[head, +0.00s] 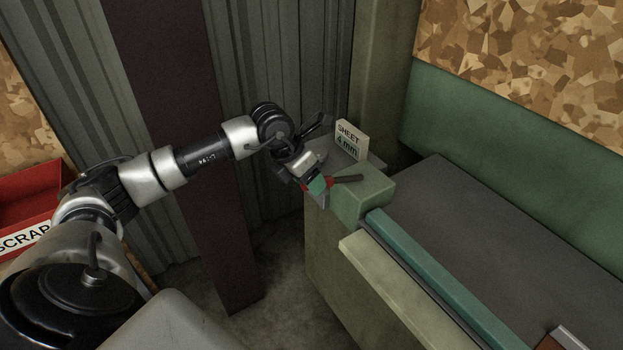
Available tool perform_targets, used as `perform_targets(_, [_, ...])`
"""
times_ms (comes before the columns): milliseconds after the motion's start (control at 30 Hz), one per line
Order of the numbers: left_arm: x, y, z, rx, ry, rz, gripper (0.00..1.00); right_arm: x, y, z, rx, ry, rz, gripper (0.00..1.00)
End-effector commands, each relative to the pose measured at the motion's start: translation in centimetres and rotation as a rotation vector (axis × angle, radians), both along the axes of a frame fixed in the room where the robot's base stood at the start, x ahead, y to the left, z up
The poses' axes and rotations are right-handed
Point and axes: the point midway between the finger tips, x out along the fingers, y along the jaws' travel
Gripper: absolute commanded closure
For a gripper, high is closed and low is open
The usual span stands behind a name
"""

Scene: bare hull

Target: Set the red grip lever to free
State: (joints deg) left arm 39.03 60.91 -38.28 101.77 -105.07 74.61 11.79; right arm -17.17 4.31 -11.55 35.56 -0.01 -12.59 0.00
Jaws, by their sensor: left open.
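My right gripper is not in view.
A sign reading "SHEET 4 mm" (349,141) stands just behind the lever. The machine's dark bed (490,220) extends right, with a teal bar (430,265) along its front. A red scrap bin (28,190) is at the left. A dark post (180,110) stands behind my arm.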

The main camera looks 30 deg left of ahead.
Motion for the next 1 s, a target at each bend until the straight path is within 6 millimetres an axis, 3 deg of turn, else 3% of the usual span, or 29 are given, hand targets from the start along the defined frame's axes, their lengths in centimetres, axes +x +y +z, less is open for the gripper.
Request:
perform_targets(200, [0.5,-0.5,-1.4,-0.001,0.000,0.000,0.45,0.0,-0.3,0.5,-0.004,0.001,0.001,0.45])
perform_targets(467, [0.5,-0.5,-1.6,-0.001,-0.001,0.000,0.45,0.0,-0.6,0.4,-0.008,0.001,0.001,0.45])
perform_targets(833, [0.5,-0.5,-1.5,0.000,-0.001,0.000,1.00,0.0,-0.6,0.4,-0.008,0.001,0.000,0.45])
perform_targets(1000, [0.5,-0.5,-1.5,0.000,0.000,0.000,1.00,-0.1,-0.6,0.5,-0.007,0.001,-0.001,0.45])
